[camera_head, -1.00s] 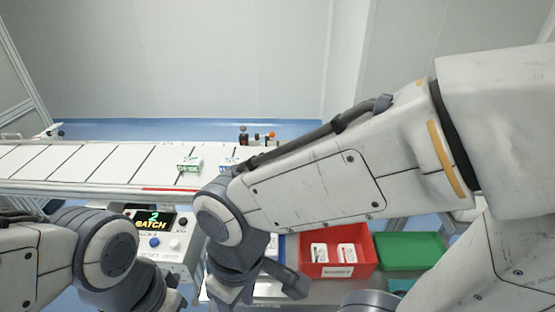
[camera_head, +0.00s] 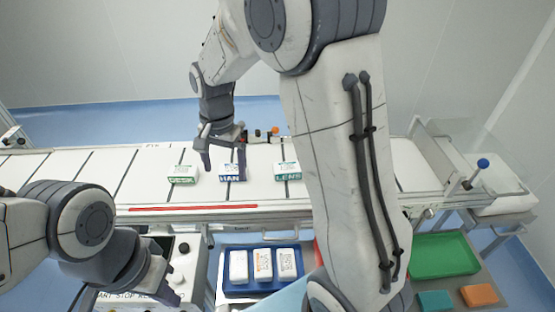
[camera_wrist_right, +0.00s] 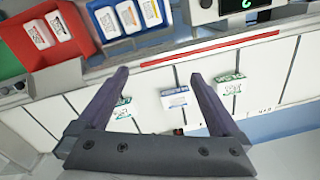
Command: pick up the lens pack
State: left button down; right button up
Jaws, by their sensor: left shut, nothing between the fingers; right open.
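The lens pack (camera_head: 288,172), a white pack with a teal side reading "LENS", lies on the white conveyor (camera_head: 105,170). In the right wrist view the lens pack (camera_wrist_right: 122,106) is partly covered by a finger. My right gripper (camera_head: 223,165) is open and empty above the belt, by the blue-sided pack (camera_head: 232,173) and left of the lens pack. In the right wrist view its fingertips (camera_wrist_right: 160,75) spread on either side of the blue-sided pack (camera_wrist_right: 174,97). My left gripper (camera_head: 160,283) is shut and empty low at the left, over the control box.
A green-sided pack (camera_head: 182,174) lies left on the belt. In front stand a blue tray (camera_head: 232,287) with several packs, a red bin (camera_wrist_right: 58,66) and a green tray (camera_head: 445,254). The control box (camera_head: 184,268) is front left. My right forearm hides part of the belt.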

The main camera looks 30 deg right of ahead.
jog(key=w+d+f+m, duration=0.2)
jog(key=w+d+m, duration=0.2)
jog(key=d, duration=0.2)
jog(key=w+d+f+m, duration=0.3)
jog(key=d, duration=0.3)
jog(key=m+p, duration=0.2)
jog(key=m, duration=0.4)
send_over(288, 166)
jog(key=f, duration=0.8)
jog(key=shift+a+f, duration=0.25)
jog(key=shift+f, duration=0.35)
notch_tip(288, 166, down, 5)
jog(key=p, duration=0.3)
jog(key=shift+s+d+r, duration=0.1)
jog(key=shift+d+r, duration=0.05)
jog(key=shift+f, duration=0.4)
jog(key=c, duration=1.5)
jog(key=shift+o, duration=0.2)
jog(key=shift+r, duration=0.1)
